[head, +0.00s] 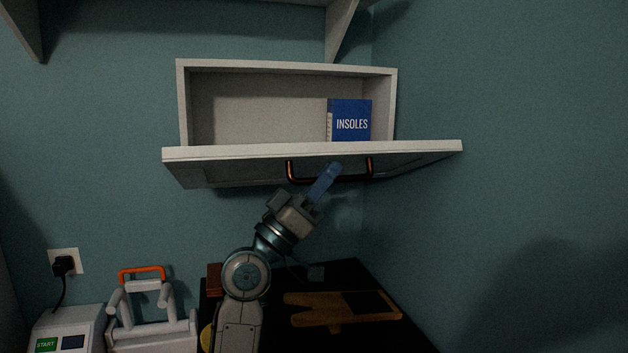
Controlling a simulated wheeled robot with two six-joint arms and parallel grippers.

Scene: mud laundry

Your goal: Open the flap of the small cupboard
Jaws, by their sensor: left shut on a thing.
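The small cupboard (187,105) is a white wall box with its front open. Its flap (230,170) is hinged at the bottom and lies folded down, close to level, sticking out toward me. A dark copper-coloured bar handle (291,172) hangs on the flap's outer face, now underneath. My left gripper (326,180) reaches up from below and is shut on the handle's bar near its middle; the fingers hide part of the bar. My right gripper is not in view.
A blue box marked INSOLES (350,120) stands inside the cupboard at the right. A shelf bracket (340,25) hangs above. A wall closes the right side.

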